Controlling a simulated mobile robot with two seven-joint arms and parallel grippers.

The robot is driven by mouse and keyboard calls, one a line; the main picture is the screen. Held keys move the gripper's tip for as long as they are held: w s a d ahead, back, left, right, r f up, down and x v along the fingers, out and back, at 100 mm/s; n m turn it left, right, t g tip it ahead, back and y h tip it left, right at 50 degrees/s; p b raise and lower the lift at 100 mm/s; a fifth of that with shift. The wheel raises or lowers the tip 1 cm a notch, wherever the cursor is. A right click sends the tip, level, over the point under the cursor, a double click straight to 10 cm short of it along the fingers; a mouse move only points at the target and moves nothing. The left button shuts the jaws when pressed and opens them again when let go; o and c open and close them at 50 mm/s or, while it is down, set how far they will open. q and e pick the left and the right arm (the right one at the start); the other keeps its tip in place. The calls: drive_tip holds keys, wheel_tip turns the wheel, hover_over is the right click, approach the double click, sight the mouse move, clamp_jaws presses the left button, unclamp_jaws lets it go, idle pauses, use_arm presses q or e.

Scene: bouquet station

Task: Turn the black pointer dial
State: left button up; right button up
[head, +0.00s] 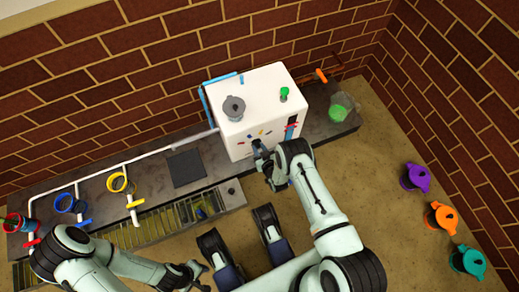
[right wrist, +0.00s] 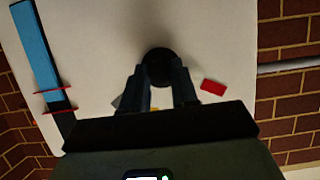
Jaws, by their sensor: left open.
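The black pointer dial (right wrist: 158,65) sits on the white front face of the machine (head: 258,95). In the right wrist view it lies between the two fingertips of my right gripper (right wrist: 159,82), which flank it closely and appear to touch its sides; its pointer is hidden. In the head view my right gripper (head: 262,152) is at the lower front of the machine and hides the dial. My left gripper (head: 196,273) is open and empty near the bottom edge, away from the machine.
A red marker (right wrist: 213,87) is right of the dial. A blue strip (right wrist: 37,45) runs along the panel's left. A grey pitcher (head: 234,107) stands on the machine. Purple (head: 414,177), orange (head: 441,217) and teal (head: 467,261) pitchers stand at right. A grate (head: 165,218) is at left.

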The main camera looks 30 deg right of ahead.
clamp_jaws()
use_arm(q)
drive_tip(key=shift+s+f, duration=0.15)
drive_tip(key=shift+s, duration=0.2)
use_arm(e)
drive_tip(key=shift+d+f+m+t+y, duration=0.1)
drive_tip(key=shift+d+m+t+y, duration=0.1)
drive_tip(key=shift+m+y, duration=0.95)
drive_tip(key=shift+d+f+m+t+y, duration=0.15)
drive_tip(key=shift+m+y, duration=0.5)
drive_tip(key=shift+m, duration=0.9)
drive_tip(key=shift+a+r, duration=0.1)
drive_tip(key=shift+s, duration=0.1)
drive_tip(key=o, duration=0.9)
unclamp_jaws()
drive_tip(key=shift+c, duration=0.2)
